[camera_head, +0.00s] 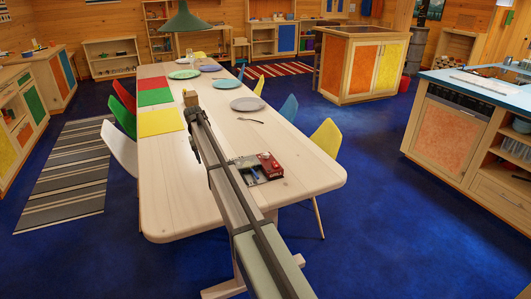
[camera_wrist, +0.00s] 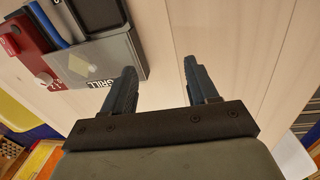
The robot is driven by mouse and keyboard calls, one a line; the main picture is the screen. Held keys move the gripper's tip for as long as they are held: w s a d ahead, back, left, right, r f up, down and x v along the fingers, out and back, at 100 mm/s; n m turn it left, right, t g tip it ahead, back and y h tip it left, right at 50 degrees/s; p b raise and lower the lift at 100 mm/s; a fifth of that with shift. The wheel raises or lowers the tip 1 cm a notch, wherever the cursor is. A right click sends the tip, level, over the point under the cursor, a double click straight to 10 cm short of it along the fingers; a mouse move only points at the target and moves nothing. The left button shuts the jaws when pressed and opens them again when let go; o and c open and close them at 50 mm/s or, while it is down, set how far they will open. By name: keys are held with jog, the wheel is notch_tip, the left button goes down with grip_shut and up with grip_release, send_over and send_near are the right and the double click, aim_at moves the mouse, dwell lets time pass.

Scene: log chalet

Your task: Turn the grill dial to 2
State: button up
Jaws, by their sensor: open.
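The grill unit is a small box on the long wooden table, with a red part (camera_head: 270,165) and a grey part in the head view. In the wrist view its grey plate (camera_wrist: 108,62), lettered GRILL, fills the upper left. My gripper (camera_wrist: 157,72) is open and empty over bare tabletop, right of the unit. Its left finger overlaps the plate's corner in view; contact cannot be told. The fingers are not distinct in the head view.
The table (camera_head: 300,178) holds coloured mats (camera_head: 160,122), plates (camera_head: 246,104), a fork (camera_head: 250,121) and a wooden block (camera_head: 190,97). Chairs stand along both sides, with a yellow one (camera_head: 326,138) near the unit. The tabletop's near right corner is clear.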

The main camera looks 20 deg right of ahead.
jog(key=w+d+r+m, duration=0.15)
jog(key=d+r, duration=0.25)
jog(key=d, duration=1.1)
notch_tip(320, 180, up, 4)
jog(key=f+y, duration=0.1)
jog(key=y, duration=0.1)
send_over(266, 153)
jog(key=shift+m, duration=0.45)
notch_tip(266, 153, down, 13)
jog(key=shift+s+a+f, duration=0.1)
jog(key=shift+c, duration=0.2)
jog(key=c, duration=1)
